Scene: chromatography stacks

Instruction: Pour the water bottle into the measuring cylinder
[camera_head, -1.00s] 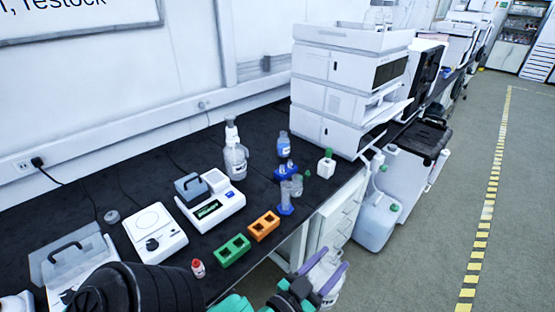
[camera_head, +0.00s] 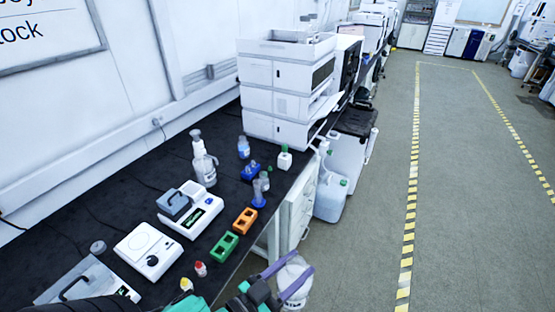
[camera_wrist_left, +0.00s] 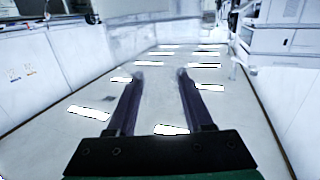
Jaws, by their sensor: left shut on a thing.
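My left gripper (camera_head: 299,266) reaches in at the bottom of the head view, off the front of the bench. My right gripper is not in view.
A green block (camera_head: 223,246) and an orange block (camera_head: 245,220) lie near the front edge. A balance (camera_head: 190,212), a wash bottle (camera_head: 205,168) and a blue-capped bottle (camera_head: 243,148) stand behind. White stacked instruments (camera_head: 285,90) rise beyond. The aisle floor at right is clear.

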